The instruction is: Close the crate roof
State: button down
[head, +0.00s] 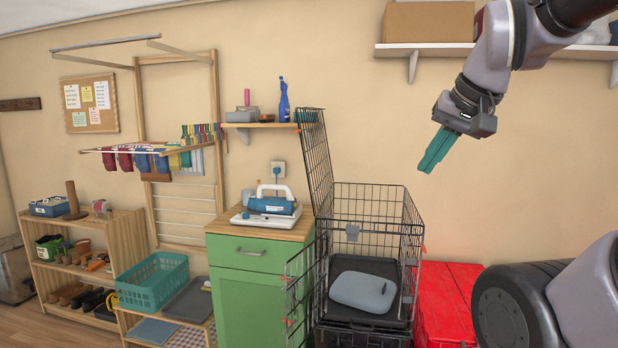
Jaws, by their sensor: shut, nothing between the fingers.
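The crate is a black wire cage (408,243) in the lower middle of the head view. Its wire roof panel (316,165) stands raised, nearly upright, along the crate's left side, so the top is open. A grey-blue cushion-like object (362,291) lies inside on a dark tray. A wire panel on the crate's left front stands swung outward. My gripper (431,164) is in the air above and to the right of the crate, apart from it. Its teal fingers are shut with nothing between them and point down and left.
A small shelf (262,125) is behind the raised roof. A wall shelf (430,50) is at upper right. Air above the crate is clear.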

aim_at(299, 130)
jog(key=i+j+z, duration=0.1)
jog(key=j, duration=0.35)
jog(key=i+j+z, duration=0.15)
jog(key=j, duration=0.3)
jog(key=i+j+z, duration=0.1)
jog(key=j, duration=0.35)
jog(key=i+j+z, duration=0.15)
jog(key=j, duration=0.35)
jog(key=i+j, duration=0.2)
jog(key=j, duration=0.1)
